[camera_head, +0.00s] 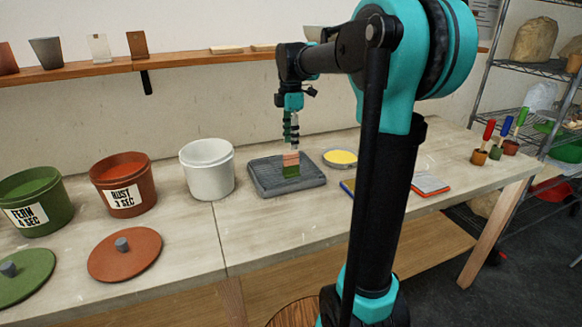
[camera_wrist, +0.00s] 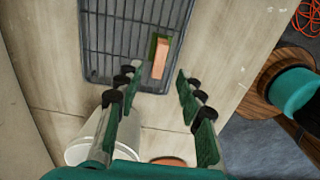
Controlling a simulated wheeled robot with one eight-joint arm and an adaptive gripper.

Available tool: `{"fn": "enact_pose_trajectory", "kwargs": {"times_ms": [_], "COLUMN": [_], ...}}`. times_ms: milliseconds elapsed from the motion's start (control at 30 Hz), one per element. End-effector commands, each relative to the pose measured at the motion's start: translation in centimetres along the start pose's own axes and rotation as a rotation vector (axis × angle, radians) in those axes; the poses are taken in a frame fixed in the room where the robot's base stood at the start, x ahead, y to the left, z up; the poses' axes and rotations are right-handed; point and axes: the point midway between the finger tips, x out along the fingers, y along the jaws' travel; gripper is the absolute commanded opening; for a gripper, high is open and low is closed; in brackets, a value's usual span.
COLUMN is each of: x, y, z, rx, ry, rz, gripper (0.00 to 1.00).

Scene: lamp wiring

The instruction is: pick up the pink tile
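The pink tile (camera_head: 291,159) stands on the dark grey ribbed rack (camera_head: 262,181), with its lower part green. In the wrist view the tile (camera_wrist: 161,59) shows its pink face, with green (camera_wrist: 153,45) along its left side, near the right edge of the rack (camera_wrist: 105,40). My gripper (camera_head: 291,143) points down just above the tile in the head view. In the wrist view my gripper (camera_wrist: 157,76) is open and empty, with the tile ahead of the gap between its fingers. Whether the fingertips are level with the tile's top is unclear.
A white bucket (camera_head: 208,172) stands left of the rack, then the RUST bucket (camera_head: 125,187) and FERN bucket (camera_head: 33,205). A yellow-topped round dish (camera_head: 340,158) is to the right. Lids lie in front. My arm hides part of the table.

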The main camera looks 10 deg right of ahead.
Motion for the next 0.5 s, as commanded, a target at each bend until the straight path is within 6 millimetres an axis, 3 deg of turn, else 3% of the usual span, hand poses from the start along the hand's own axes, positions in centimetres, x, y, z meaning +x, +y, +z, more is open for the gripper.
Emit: {"fn": "enact_pose_trajectory", "kwargs": {"times_ms": [267,500], "x": [2.0,5.3], "y": [0.1,0.2], "z": [0.1,0.1], "rx": [0.000,0.000], "ry": [0.000,0.000], "rz": [0.000,0.000], "gripper": [0.38,0.38]}}
